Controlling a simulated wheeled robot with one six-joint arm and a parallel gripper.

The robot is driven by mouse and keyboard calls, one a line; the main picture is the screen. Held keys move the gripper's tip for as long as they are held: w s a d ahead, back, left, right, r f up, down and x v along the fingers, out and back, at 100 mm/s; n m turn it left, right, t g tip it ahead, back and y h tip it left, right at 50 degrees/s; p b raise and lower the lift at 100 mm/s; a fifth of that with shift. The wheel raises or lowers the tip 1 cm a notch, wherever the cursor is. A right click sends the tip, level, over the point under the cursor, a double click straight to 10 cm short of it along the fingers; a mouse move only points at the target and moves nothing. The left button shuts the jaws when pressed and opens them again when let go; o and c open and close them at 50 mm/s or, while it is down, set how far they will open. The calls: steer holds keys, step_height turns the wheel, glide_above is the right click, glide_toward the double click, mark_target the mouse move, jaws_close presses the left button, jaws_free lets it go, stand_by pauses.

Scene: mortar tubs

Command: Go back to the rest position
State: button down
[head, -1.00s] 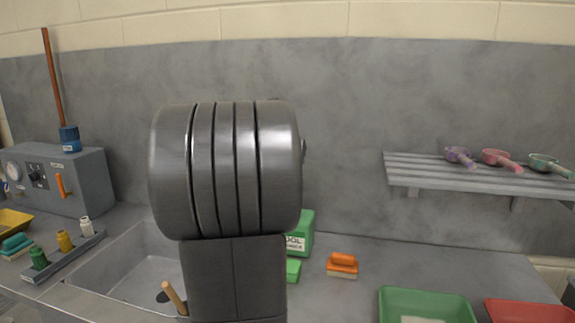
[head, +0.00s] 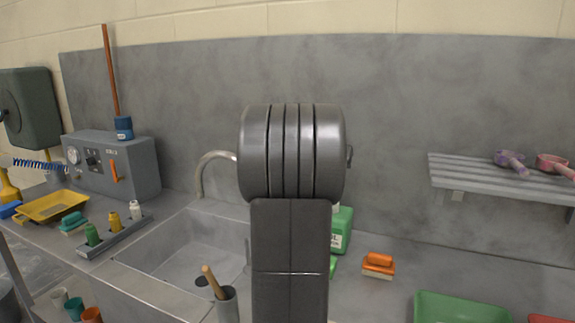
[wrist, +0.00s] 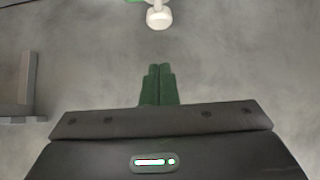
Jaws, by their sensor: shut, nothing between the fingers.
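My gripper (wrist: 159,86) shows in the wrist view with its two green fingers together, shut and empty. It points at a plain grey surface and touches nothing that I can see. In the head view my own arm stands upright in the middle and hides part of the sink and counter; the gripper itself is not visible there.
The sink (head: 180,250) with its curved tap (head: 208,163) is left of my arm. A green bottle (head: 342,228) and an orange brush (head: 378,264) stand right of it. A slatted shelf (head: 470,183) with scoops is on the right wall. A grey control box (head: 125,165) stands left.

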steer(key=v, duration=0.4)
steer(key=shift+s+a+r, duration=0.15)
steer(key=shift+a+r, duration=0.05)
steer(key=shift+a, duration=0.05)
steer(key=shift+f, duration=0.1)
